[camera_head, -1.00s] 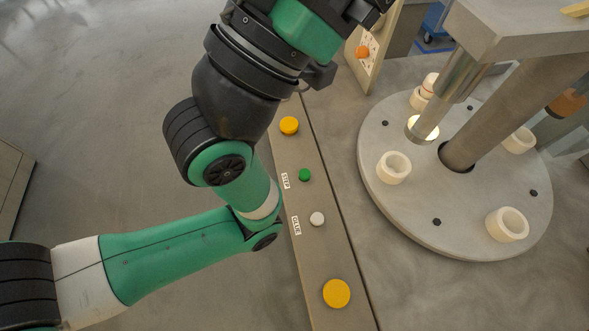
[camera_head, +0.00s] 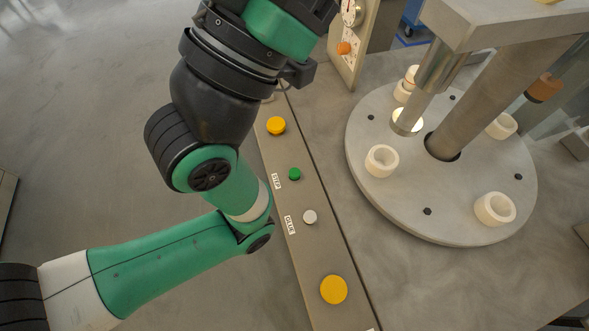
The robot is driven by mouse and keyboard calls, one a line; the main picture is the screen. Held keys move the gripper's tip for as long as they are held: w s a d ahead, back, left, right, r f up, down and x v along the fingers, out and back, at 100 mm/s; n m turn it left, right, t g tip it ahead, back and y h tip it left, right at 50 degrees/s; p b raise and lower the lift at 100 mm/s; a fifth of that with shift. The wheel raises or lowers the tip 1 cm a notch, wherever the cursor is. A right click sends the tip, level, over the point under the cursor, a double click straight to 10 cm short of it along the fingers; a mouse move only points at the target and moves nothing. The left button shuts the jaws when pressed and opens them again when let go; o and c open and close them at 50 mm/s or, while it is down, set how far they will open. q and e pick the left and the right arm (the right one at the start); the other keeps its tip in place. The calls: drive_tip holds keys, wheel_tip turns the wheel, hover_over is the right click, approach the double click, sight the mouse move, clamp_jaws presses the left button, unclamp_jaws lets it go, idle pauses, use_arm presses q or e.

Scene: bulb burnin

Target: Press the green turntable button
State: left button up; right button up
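The small green button (camera_head: 294,174) sits on the long tan control strip (camera_head: 316,262), beside the label reading STEP. It is in plain view and nothing touches it. The round grey turntable (camera_head: 470,225) is to its right and carries several white ring-shaped holders, one of them (camera_head: 382,160) nearest the strip. My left arm crosses the left of the view, and its upper end leaves at the top. Neither gripper's fingers show in this view.
A white button (camera_head: 309,217) by the GLUE label and two yellow buttons (camera_head: 276,125) (camera_head: 334,289) share the strip. A thick post and a vertical metal cylinder (camera_head: 407,121) stand over the turntable. An upright panel with an orange knob (camera_head: 344,48) is behind.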

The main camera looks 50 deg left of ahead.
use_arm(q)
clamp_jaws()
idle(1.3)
